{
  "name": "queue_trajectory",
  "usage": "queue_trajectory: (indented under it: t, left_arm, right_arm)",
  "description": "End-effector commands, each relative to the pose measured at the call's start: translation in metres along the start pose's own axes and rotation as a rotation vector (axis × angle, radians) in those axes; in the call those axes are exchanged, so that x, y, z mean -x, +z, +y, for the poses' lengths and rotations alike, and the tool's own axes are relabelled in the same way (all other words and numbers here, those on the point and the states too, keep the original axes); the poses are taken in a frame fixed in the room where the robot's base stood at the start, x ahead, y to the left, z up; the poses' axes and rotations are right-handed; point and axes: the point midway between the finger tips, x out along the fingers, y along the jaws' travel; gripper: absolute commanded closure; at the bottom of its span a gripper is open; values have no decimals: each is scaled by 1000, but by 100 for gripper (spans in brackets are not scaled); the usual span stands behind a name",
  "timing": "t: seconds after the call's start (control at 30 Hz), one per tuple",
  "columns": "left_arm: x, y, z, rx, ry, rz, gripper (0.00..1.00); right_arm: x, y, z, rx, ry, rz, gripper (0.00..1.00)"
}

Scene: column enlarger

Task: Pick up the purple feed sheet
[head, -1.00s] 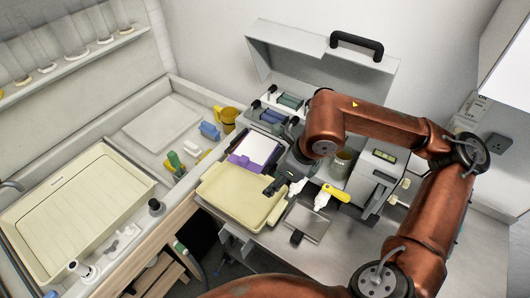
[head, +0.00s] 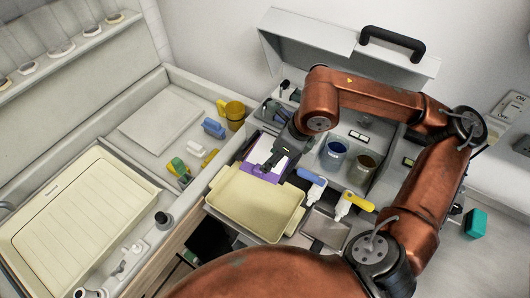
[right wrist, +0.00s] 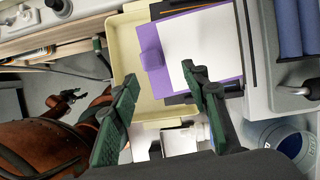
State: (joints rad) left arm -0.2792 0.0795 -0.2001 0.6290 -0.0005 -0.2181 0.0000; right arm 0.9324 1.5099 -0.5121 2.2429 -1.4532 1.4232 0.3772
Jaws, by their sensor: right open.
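The purple feed sheet (head: 281,165) lies at the far edge of the cream tray, partly hidden under my right gripper in the head view. In the right wrist view the purple sheet (right wrist: 151,48) shows a rounded tab on its left side, with a white sheet (right wrist: 205,45) lying over much of it. My right gripper (head: 268,166) is open and appears to be above the sheet's near part. In the right wrist view its two green-padded fingers (right wrist: 160,78) are apart, with nothing held between them; contact with the sheet cannot be told. My left gripper is not in view.
The cream tray (head: 225,203) lies just in front of the sheet. A blue cup (head: 334,154) and a grey-brown cup (head: 363,166) stand beyond. An open lid (head: 340,45) rises behind.

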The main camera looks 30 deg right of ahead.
Motion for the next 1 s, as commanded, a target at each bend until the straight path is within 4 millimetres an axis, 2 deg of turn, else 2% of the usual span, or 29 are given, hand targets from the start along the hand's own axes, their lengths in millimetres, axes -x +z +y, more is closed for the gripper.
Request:
queue_trajectory:
  t: [0.2, 0.3, 0.5, 0.7, 0.77, 1.0]
  left_arm:
    - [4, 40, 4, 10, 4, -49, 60]
    - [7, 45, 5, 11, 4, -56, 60]
    - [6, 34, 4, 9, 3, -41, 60]
    - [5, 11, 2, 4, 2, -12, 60]
    - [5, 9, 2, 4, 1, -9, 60]
    - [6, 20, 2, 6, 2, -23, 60]
  right_arm:
    - [-26, 8, 9, 20, 12, -2, 58]
    - [-41, 8, 13, 21, 12, -2, 58]
    - [-64, 7, 12, 18, 10, -2, 58]
    - [-66, 7, 12, 17, 8, -3, 58]
    - [-66, 7, 12, 16, 8, -3, 58]
    - [-65, 6, 11, 16, 8, -2, 74]
